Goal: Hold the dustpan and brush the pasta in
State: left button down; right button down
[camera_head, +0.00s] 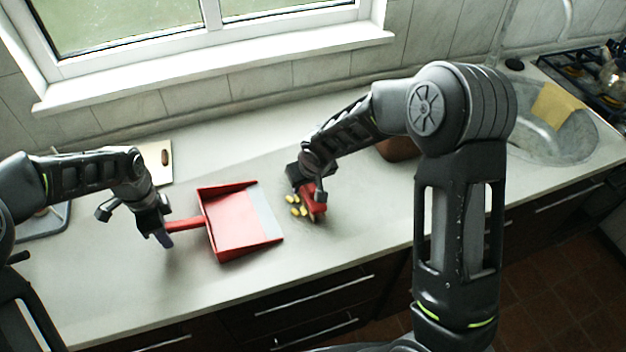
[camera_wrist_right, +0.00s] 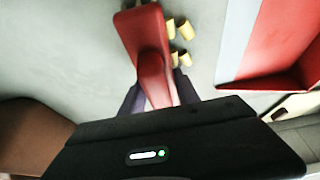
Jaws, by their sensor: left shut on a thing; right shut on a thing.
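A red dustpan (camera_head: 232,222) with a grey front lip lies on the counter, its open side facing right. My left gripper (camera_head: 160,232) is shut on its handle (camera_head: 184,226). My right gripper (camera_head: 307,190) is shut on a red brush (camera_head: 316,208), which also shows in the right wrist view (camera_wrist_right: 147,50). Several yellow pasta pieces (camera_head: 296,204) lie on the counter just left of the brush, between it and the dustpan. In the right wrist view the pasta (camera_wrist_right: 182,30) is close beside the brush, and the dustpan (camera_wrist_right: 285,45) is apart at the upper right. The brush's bristles are hidden.
A brown pot (camera_head: 398,149) stands behind my right arm, partly hidden. A cutting board (camera_head: 158,160) lies at the back left. A sink with a yellow cloth (camera_head: 558,104) and a stove (camera_head: 588,72) are at the far right. The counter (camera_head: 330,245) in front of the brush is clear.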

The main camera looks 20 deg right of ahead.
aim_at(241, 208)
jog(key=shift+s+a, duration=0.1)
jog(key=shift+a, duration=3.3)
jog(key=shift+s+a+r, duration=0.1)
jog(key=shift+a+r, duration=0.05)
jog(key=shift+a, duration=1.9)
jog(key=shift+a, duration=0.1)
jog(key=shift+s+a+r, duration=0.15)
jog(key=shift+a, duration=1.7)
jog(key=shift+a, duration=0.1)
jog(key=shift+s+a, duration=0.1)
jog(key=shift+a, duration=0.95)
jog(key=shift+r, duration=0.15)
